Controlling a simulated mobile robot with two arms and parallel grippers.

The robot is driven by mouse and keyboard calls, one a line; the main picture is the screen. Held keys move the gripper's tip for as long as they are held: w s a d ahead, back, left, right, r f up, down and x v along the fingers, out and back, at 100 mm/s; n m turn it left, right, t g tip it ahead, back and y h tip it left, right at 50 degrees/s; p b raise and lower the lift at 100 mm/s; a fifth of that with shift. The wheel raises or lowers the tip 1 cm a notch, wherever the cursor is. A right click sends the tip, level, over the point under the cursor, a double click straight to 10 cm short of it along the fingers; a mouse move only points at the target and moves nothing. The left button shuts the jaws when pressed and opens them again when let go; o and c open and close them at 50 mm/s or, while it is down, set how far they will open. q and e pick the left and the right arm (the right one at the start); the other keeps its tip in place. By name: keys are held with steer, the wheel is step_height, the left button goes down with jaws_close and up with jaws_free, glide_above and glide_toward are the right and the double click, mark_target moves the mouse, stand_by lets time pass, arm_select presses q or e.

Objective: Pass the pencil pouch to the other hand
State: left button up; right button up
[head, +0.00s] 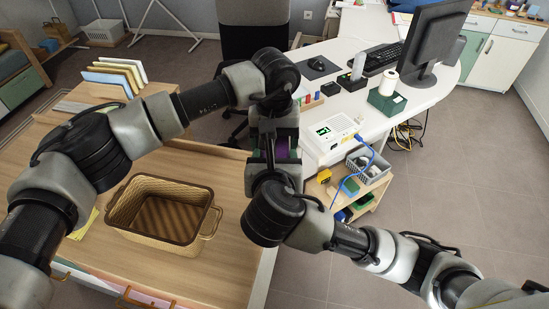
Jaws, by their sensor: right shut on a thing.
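The pencil pouch (282,150) shows as a small purple patch between my two grippers, in the middle of the head view. Most of it is hidden by the grippers. My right gripper (281,165) comes up from below and is shut on the pouch. My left gripper (278,130) comes down from above and is right at the pouch. Its fingers are too hidden to tell whether they are open or shut, or touch the pouch.
A wicker basket (112,218) stands on the wooden table (150,262) at left, near a file rack (118,72). A white desk (330,112) with a monitor (432,42), keyboard (378,60) and white box (331,132) is at right. A cart (366,201) stands below.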

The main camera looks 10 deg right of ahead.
arm_select(q)
steer(key=shift+o, duration=1.1)
